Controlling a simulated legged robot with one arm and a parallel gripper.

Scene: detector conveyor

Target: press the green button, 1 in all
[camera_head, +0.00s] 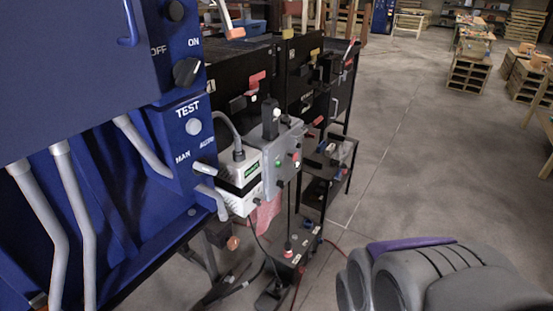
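A small green button (278,163) shows on the front face of a grey control box (284,150) near the middle of the view. A dark button and a small red one sit on the same face. My gripper (385,280) appears as rounded grey parts with a purple strip at the lower right. It is well to the right of and below the grey box in the picture, and apart from it. Its fingertips are not clear, so I cannot tell whether it is open or shut. Nothing covers the green button.
A blue machine (80,90) with a knob, switches and grey pipes fills the left. A white box (240,182) with a green label adjoins the grey box. Black conveyor frames (310,75) stand behind. Cables lie below. The concrete floor (430,150) at right is open, with pallets farther back.

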